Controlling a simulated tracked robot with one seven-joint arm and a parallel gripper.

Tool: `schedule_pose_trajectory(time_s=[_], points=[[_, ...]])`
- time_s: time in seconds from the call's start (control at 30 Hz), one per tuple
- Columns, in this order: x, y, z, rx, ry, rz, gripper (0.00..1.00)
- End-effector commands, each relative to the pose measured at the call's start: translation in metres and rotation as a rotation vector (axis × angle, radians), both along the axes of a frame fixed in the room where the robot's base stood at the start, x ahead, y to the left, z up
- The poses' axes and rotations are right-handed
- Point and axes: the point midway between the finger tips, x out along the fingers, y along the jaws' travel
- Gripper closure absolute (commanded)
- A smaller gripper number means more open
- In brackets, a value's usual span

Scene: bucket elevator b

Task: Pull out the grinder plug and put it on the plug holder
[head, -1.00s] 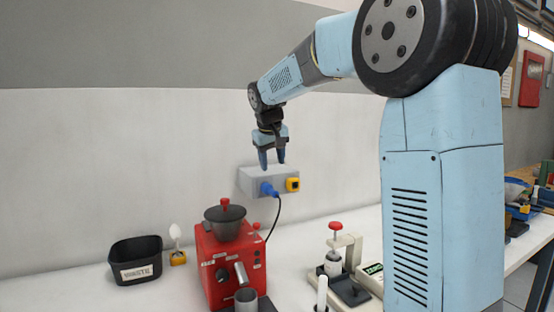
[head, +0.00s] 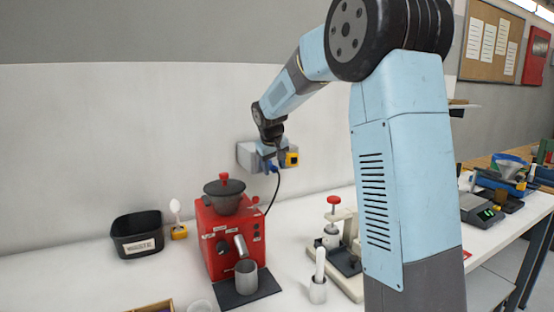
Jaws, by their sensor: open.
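The grinder (head: 232,236) is red with a dark hopper and stands on the white bench. Its black cord (head: 277,193) runs up to the blue grinder plug (head: 275,168) at the grey wall box (head: 246,155). My gripper (head: 272,163) is open, pointing down in front of the box, with its fingers at the plug. The fingers and plug overlap and are both blue, so I cannot tell whether they touch. A yellow square fitting with a dark centre (head: 292,159) sits at the box's right end; I cannot tell whether it is the plug holder.
A black waste bin (head: 137,236) and a white spoon in a yellow stand (head: 178,230) are left of the grinder. A metal cup (head: 246,277) stands before it. A white press with a red knob (head: 334,215) is to the right. My arm hides part of the bench.

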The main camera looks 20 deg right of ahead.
Motion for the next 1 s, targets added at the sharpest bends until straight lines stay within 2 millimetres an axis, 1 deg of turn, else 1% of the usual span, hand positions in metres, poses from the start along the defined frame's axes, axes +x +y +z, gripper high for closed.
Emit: schedule_pose_trajectory(time_s=[0.1, 0.37, 0.9, 1.0], points=[[0.0016, -0.0008, -0.0036, 0.0, 0.0, 0.0, 0.49], [0.0017, -0.001, -0.0039, 0.0, 0.0, -0.001, 0.49], [0.0017, -0.0016, -0.0037, 0.001, 0.0, -0.002, 1.0], [0.0017, -0.0016, -0.0036, 0.001, 0.0, -0.002, 1.0]])
